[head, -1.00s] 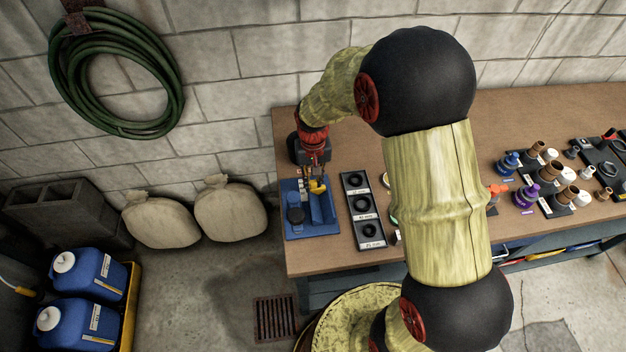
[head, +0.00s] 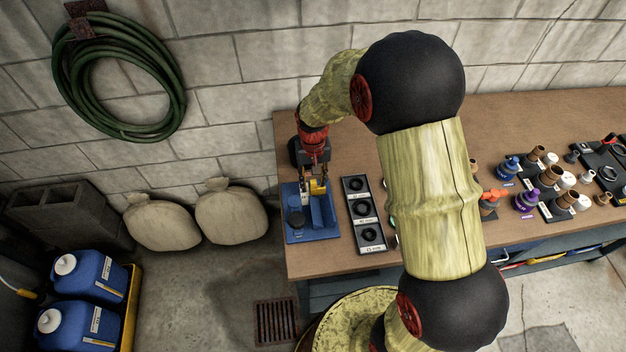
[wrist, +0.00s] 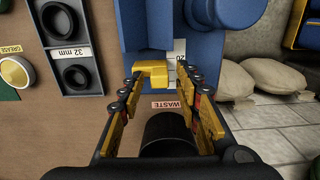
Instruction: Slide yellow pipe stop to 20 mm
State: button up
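The yellow pipe stop (wrist: 152,84) is a small L-shaped block on the blue fixture (wrist: 140,32) at the left end of the bench. It also shows in the head view (head: 318,187). A white scale strip (wrist: 179,50) marked 20 lies right of the stop. My gripper (wrist: 160,73) is open, with its fingers either side of the stop. The left fingertip is close to the stop's left edge; I cannot tell if they touch. A gap shows on the right. In the head view my gripper (head: 315,177) reaches down over the fixture (head: 298,235).
A black tray of rings (head: 364,223) with a 32 mm label stands right of the fixture. A WASTE label (wrist: 172,105) is on the bench under my gripper. Several fittings stand farther right. The block wall (head: 235,110) is close behind; sacks (head: 230,215) lie left of the bench.

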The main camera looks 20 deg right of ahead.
notch_tip(320, 180, up, 12)
dwell(0.7)
dwell(0.5)
jog(key=s+r+n+t, duration=0.1)
jog(key=s+r+t, duration=0.1)
jog(key=s+r, duration=0.5)
jog(key=s+r+n+t+b, duration=0.1)
jog(key=s+r+t, duration=0.2)
jog(key=s+r, duration=0.5)
jog(key=shift+s+a+t, duration=0.3)
jog(key=shift+s+a, duration=0.05)
jog(key=shift+s, duration=3.8)
